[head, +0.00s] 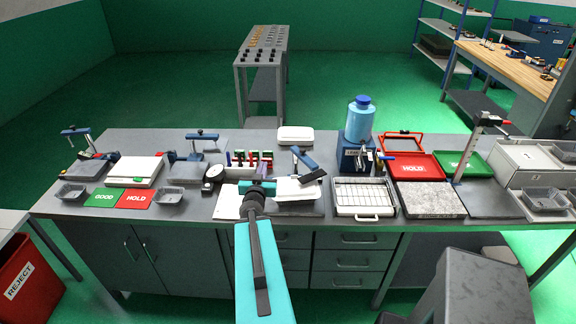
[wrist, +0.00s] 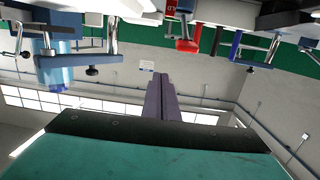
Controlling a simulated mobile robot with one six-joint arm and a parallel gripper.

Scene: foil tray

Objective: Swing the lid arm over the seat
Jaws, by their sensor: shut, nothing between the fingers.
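The lid arm (head: 303,157) is a blue bar on an upright post at the middle of the bench, with a dark block tilted at its right end. Below it lies a white tray-like piece (head: 290,196) on a grey base; the seat itself is hard to make out. The end of my arm comes up from the front, just left of this fixture, and partly hides it. My gripper (wrist: 160,78) shows in the wrist view as two dark fingers shut together with nothing between them. No contact with the lid arm is visible.
A blue bottle (head: 360,119) stands on a blue stand behind right of the fixture. A wire rack (head: 364,197) lies to the right. A dial gauge (head: 212,176) and several coloured vials (head: 250,158) are left. Clamp posts hang into the wrist view's top, as with the red-handled one (wrist: 187,45).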

